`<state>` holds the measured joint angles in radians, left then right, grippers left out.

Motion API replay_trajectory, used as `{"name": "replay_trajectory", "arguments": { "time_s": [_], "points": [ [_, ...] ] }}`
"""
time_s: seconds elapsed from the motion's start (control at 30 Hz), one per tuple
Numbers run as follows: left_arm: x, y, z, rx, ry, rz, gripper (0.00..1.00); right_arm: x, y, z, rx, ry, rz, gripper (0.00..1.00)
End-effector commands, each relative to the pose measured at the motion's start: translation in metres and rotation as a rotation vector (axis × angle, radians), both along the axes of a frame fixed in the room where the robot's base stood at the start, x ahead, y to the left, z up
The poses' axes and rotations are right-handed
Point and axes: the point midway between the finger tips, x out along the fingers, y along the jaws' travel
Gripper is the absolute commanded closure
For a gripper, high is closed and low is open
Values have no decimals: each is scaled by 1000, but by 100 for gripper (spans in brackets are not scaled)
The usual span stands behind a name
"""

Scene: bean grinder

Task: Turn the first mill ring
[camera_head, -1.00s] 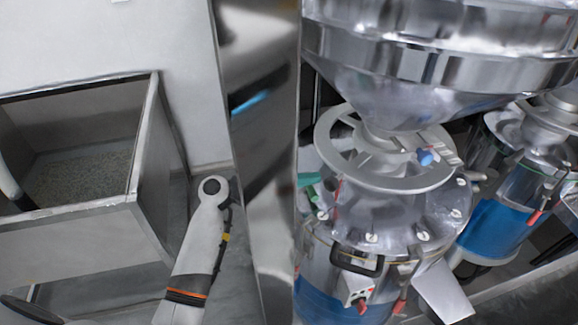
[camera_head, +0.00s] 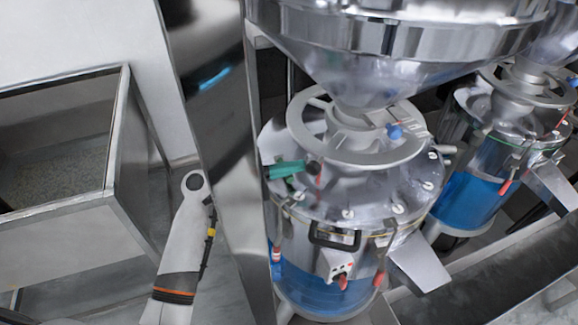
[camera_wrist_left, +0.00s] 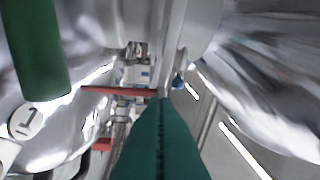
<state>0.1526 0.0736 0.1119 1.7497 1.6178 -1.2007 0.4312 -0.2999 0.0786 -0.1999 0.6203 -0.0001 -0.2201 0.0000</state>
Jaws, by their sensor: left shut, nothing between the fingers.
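The first mill stands in the middle of the head view, blue at its base. Its flat grey ring (camera_head: 307,136) circles the neck under the metal hopper (camera_head: 400,68), with a blue knob (camera_head: 395,131) at its right side. My left gripper (camera_head: 303,168) shows as teal fingers at the mill's left, beside and below the ring; touching cannot be told. In the left wrist view its fingers (camera_wrist_left: 160,105) are closed together and empty. My right gripper is not visible.
A metal pillar (camera_head: 215,200) stands left of the mill. An open bin (camera_head: 60,165) with grainy contents is further left. A second mill (camera_head: 480,190) stands right, and a dark channel (camera_head: 480,270) runs at lower right. Red handles hang around the first mill.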

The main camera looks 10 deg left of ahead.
Motion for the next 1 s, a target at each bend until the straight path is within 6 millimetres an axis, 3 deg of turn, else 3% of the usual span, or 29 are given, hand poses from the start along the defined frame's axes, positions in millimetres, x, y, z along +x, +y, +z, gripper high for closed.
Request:
{"name": "replay_trajectory", "arguments": {
  "time_s": [0.6,1.0],
  "points": [
    [-23,-69,0,-2,0,-4,100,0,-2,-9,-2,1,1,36],
    [-25,-83,0,-1,1,-2,100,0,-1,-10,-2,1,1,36]
  ]
}}
